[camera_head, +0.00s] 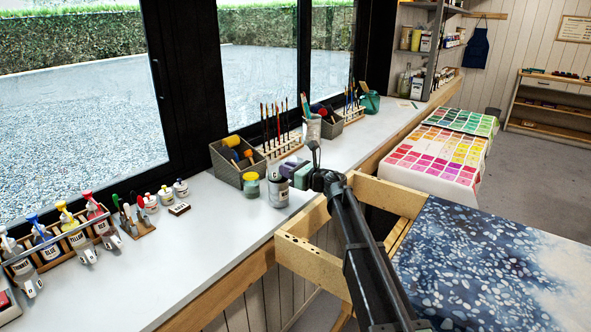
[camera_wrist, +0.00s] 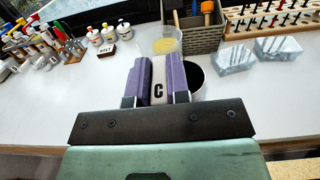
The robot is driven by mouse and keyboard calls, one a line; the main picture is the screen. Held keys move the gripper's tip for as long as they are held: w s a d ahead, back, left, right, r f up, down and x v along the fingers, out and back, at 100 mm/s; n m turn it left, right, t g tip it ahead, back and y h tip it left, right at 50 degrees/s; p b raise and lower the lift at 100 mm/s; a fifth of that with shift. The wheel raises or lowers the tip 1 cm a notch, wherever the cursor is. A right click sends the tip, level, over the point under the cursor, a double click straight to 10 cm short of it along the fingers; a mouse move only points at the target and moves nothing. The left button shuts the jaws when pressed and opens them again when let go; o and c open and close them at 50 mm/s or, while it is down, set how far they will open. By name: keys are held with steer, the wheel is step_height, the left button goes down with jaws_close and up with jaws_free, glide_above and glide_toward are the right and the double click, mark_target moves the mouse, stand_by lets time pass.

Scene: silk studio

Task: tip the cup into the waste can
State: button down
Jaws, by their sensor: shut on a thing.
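My gripper (camera_wrist: 158,82) has its two purple pads shut on a pale thing marked with a black C, which I take to be the cup (camera_wrist: 158,92). Its shape is mostly hidden by the pads, so its tilt and contents cannot be told. In the head view my gripper (camera_head: 290,166) is over the white counter, beside a silver can (camera_head: 278,194) with a dark opening, probably the waste can. In the wrist view this can (camera_wrist: 199,92) is close behind the right pad and partly hidden. Whether the cup touches it cannot be told.
A clear jar (camera_head: 251,187) of yellow stuff stands left of the can; a grey basket (camera_head: 227,169) of tools is behind. Small white bottles (camera_head: 165,195) and a bottle rack (camera_head: 60,250) are to the left. The white counter (camera_head: 200,250) is bare at its front.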

steer(key=m, duration=0.6)
steer(key=shift+s+a+r, duration=0.1)
steer(key=shift+s+a, duration=0.1)
steer(key=shift+a, duration=0.15)
steer(key=m, duration=0.3)
steer(key=f+m+b, duration=0.1)
steer(key=m, duration=0.1)
steer(key=shift+w+d+f, duration=0.1)
steer(key=shift+w+d, duration=0.1)
steer(key=shift+w, duration=0.1)
steer(key=m, duration=0.3)
steer(key=shift+w+d+f, duration=0.1)
steer(key=shift+w+f, duration=0.1)
steer(key=m, duration=0.2)
steer(key=w+m, duration=0.1)
steer(key=m, duration=0.2)
steer(key=d+m, duration=0.1)
steer(key=m, duration=0.2)
steer(key=shift+w+r, duration=0.2)
steer(key=shift+w, duration=0.1)
